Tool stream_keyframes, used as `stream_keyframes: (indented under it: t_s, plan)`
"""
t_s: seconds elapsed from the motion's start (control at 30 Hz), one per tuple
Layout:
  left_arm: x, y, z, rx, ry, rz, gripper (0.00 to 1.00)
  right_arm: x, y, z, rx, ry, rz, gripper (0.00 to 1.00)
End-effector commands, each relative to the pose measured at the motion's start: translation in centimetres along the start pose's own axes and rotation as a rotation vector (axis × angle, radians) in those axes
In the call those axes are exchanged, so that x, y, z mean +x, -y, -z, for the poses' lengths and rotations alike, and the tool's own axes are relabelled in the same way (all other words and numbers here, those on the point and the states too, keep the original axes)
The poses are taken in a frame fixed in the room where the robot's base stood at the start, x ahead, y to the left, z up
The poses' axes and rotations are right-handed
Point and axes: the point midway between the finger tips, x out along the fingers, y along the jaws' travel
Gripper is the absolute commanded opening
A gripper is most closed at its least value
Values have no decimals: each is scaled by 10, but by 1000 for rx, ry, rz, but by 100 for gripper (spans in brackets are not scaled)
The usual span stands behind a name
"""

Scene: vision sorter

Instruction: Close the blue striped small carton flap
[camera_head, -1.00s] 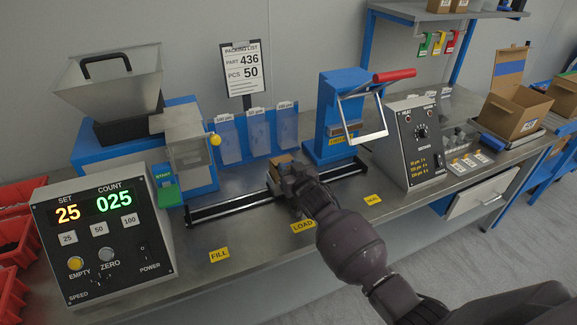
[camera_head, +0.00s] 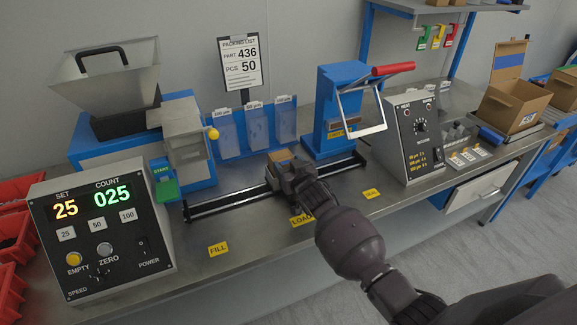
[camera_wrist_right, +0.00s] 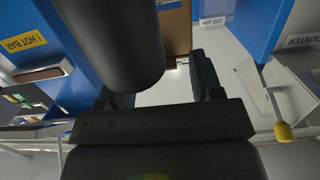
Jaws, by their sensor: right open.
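A brown carton (camera_head: 513,107) stands at the far right of the bench with its tall back flap upright and open. A blue stripe (camera_head: 508,65) crosses that flap. My right gripper (camera_head: 281,172) is at the middle of the bench, over the black rail and far left of the carton. Its fingers show apart in the wrist view (camera_wrist_right: 163,88), with nothing clearly held between them. A small brown block (camera_head: 280,156) is just behind the gripper in the head view. The carton does not show in the wrist view. My left gripper is not in view.
The black rail (camera_head: 230,198) runs along the bench. A blue press with a red handle (camera_head: 393,69) and a grey control box (camera_head: 418,135) stand between my right gripper and the carton. A counter box (camera_head: 100,235) is at left. The front bench strip is mostly clear.

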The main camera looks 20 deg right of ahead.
Motion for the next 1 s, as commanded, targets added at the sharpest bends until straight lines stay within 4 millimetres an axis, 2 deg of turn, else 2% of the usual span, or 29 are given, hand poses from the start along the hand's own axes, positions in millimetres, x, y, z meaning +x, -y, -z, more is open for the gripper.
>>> stream_keyframes:
  t_s: [0.13, 0.27, 0.5, 0.7, 1.0]
  plan:
    - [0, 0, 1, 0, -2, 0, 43, -2, 0, 2, 0, -3, 0, 60]
    - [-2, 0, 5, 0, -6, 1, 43, -12, 0, 3, -1, -4, 0, 60]
    - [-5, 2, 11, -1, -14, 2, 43, -51, 0, 3, 1, -4, 0, 60]
    - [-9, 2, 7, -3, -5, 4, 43, -83, 0, 2, 0, -2, 0, 60]
    - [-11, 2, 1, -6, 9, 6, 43, -107, 0, 0, 0, 0, 0, 60]
